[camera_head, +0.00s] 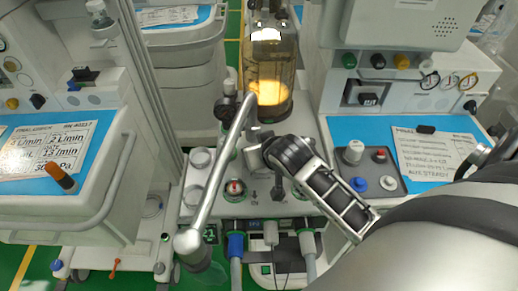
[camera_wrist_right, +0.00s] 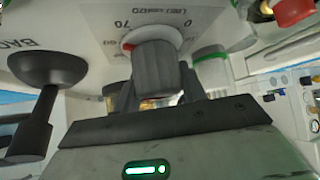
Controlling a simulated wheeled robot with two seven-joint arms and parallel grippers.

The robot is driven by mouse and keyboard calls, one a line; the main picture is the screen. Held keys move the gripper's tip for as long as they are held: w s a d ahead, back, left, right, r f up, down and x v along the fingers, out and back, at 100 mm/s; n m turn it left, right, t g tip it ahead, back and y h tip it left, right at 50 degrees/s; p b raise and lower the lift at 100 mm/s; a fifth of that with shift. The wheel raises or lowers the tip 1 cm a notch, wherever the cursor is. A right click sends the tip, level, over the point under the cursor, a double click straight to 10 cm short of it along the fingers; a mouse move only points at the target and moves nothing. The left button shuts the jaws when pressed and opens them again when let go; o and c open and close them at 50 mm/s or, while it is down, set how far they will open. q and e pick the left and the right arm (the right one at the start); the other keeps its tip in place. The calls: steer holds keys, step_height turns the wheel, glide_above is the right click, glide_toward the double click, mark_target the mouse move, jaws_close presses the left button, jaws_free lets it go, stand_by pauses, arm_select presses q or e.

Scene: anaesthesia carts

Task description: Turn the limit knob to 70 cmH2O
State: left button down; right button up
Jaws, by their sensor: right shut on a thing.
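The limit knob (camera_wrist_right: 156,70) is a dark grey ribbed cylinder on a pale panel in the right wrist view. Its printed scale shows upside down, with 70 and 0 legible and a red mark near the 70. My right gripper (camera_wrist_right: 158,97) is shut on the knob, its fingers on either side. The knob's pointer is not clear, so I cannot tell its setting. In the head view my right gripper (camera_head: 268,152) reaches in from the right over the machine's middle block and hides the knob. My left gripper is not in view.
A black lever (camera_wrist_right: 47,95) beside the BAG label stands close to my right gripper. A glass canister (camera_head: 271,75) stands behind it in the head view. A red-topped knob (camera_head: 235,188) and hose ports with a blue hose (camera_head: 236,245) are close by.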

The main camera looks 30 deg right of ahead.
steer(key=shift+d+m+g+h, duration=0.15)
steer(key=shift+m+g+h, duration=0.35)
steer(key=shift+m+h, duration=1.1)
steer(key=shift+m, duration=0.4)
steer(key=o, duration=1)
steer(key=shift+y, duration=0.3)
